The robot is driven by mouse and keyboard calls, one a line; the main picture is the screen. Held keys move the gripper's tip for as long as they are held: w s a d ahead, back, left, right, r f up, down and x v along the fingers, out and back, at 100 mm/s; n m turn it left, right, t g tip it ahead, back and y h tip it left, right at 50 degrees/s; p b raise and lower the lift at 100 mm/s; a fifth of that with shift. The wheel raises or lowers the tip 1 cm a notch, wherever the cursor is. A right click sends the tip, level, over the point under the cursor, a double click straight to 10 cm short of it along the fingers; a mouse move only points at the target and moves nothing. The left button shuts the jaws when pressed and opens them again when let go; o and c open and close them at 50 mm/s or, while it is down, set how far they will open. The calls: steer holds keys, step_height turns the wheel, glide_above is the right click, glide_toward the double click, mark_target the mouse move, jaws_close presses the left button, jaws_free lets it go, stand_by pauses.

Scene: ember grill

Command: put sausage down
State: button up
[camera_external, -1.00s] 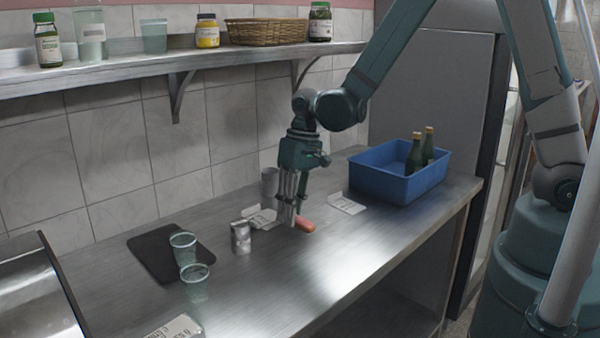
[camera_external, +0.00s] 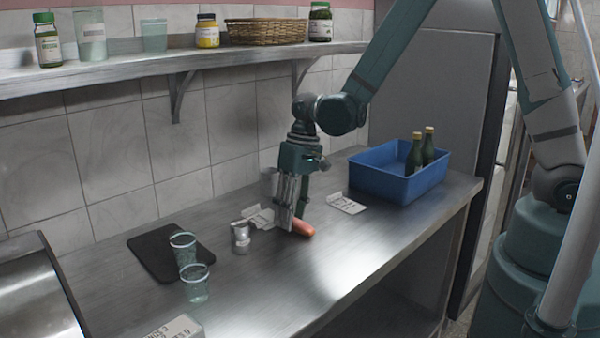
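The orange-red sausage (camera_external: 302,229) is at the steel counter's surface, right at my fingertips, with one end pointing toward the lower right. It looks to be on or very close to the counter. My gripper (camera_external: 292,214) points down, its fingertips low at the sausage. The fingers hide the sausage's far end. From this view I cannot tell whether the fingers press on the sausage or stand apart around it.
A can (camera_external: 240,238) and a white card (camera_external: 259,217) stand left of my gripper; another card (camera_external: 346,203) lies right. Two cups (camera_external: 184,250) (camera_external: 196,284) are near the black board (camera_external: 150,259). A blue crate (camera_external: 382,187) holds bottles.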

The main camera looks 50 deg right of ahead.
steer(key=shift+r, duration=0.15)
steer(key=p+v, duration=0.1)
steer(key=v, duration=1.1)
stand_by(0.3)
stand_by(0.6)
steer(key=shift+d+r, duration=0.1)
steer(key=shift+r, duration=0.05)
steer(key=s+d+r+t+h, duration=0.2)
steer(key=s+d+r+t, duration=0.5)
steer(key=s+d+r, duration=0.9)
steer(key=shift+s+d, duration=0.5)
steer(key=shift+s, duration=1.25)
